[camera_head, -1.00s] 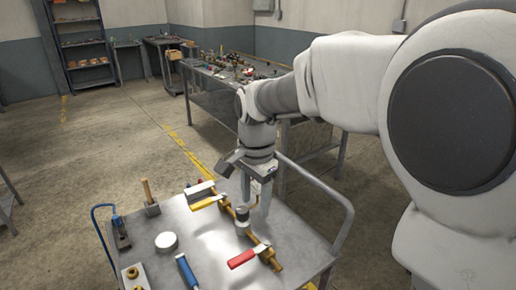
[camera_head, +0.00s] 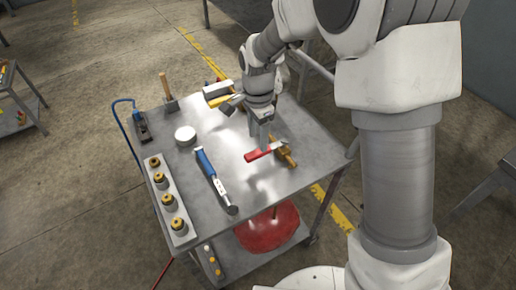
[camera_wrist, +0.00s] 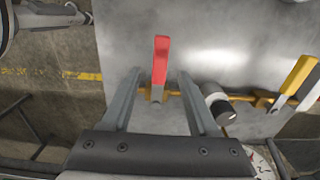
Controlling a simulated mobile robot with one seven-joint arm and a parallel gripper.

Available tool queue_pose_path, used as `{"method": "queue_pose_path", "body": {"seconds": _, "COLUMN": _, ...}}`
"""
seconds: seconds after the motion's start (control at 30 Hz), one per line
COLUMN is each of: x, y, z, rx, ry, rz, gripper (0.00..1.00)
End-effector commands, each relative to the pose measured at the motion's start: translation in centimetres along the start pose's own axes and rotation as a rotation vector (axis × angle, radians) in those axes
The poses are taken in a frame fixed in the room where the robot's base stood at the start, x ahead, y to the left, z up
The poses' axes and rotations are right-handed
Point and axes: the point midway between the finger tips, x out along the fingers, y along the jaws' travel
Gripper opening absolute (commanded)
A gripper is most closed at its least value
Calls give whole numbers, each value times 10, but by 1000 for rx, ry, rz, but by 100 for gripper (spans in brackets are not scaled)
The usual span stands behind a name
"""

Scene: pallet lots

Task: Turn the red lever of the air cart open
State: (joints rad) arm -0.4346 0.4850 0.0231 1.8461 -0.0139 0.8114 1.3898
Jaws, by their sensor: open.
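The red lever (camera_head: 258,154) sits on the brass pipe (camera_head: 284,153) at the right part of the air cart's top (camera_head: 310,150). In the wrist view the red lever (camera_wrist: 161,58) points up the picture, away from its pivot on the pipe. My gripper (camera_head: 264,142) points down just over the lever. In the wrist view my gripper's fingers (camera_wrist: 160,78) are open, one on each side of the lever, with gaps visible. I cannot tell whether the fingertips have reached the lever's height. A yellow lever (camera_wrist: 297,75) is on the same pipe, to the right.
A black-and-white cylinder (camera_wrist: 217,102) stands on the pipe just right of my right finger. A blue-handled tool (camera_head: 213,178), a white round disc (camera_head: 185,135) and a block with brass fittings (camera_head: 166,198) lie to the left.

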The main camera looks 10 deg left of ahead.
Motion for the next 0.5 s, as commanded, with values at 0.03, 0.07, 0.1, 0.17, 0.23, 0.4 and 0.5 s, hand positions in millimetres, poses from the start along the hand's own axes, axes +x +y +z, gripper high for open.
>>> {"method": "queue_pose_path", "body": {"seconds": 0.03, "x": 12, "y": 1, "z": 0, "rx": 0, "ry": -1, "rz": 4, "gripper": 60}}
{"method": "queue_pose_path", "body": {"seconds": 0.07, "x": 18, "y": 0, "z": 0, "rx": 0, "ry": -1, "rz": 3, "gripper": 60}}
{"method": "queue_pose_path", "body": {"seconds": 0.1, "x": 24, "y": 0, "z": 0, "rx": 0, "ry": -1, "rz": 2, "gripper": 60}}
{"method": "queue_pose_path", "body": {"seconds": 0.17, "x": 33, "y": 0, "z": 0, "rx": -1, "ry": 0, "rz": 2, "gripper": 60}}
{"method": "queue_pose_path", "body": {"seconds": 0.23, "x": 40, "y": 0, "z": 0, "rx": -1, "ry": 0, "rz": 2, "gripper": 60}}
{"method": "queue_pose_path", "body": {"seconds": 0.4, "x": 50, "y": 0, "z": 0, "rx": -1, "ry": 1, "rz": 0, "gripper": 60}}
{"method": "queue_pose_path", "body": {"seconds": 0.5, "x": 51, "y": 0, "z": 0, "rx": -1, "ry": 1, "rz": 0, "gripper": 60}}
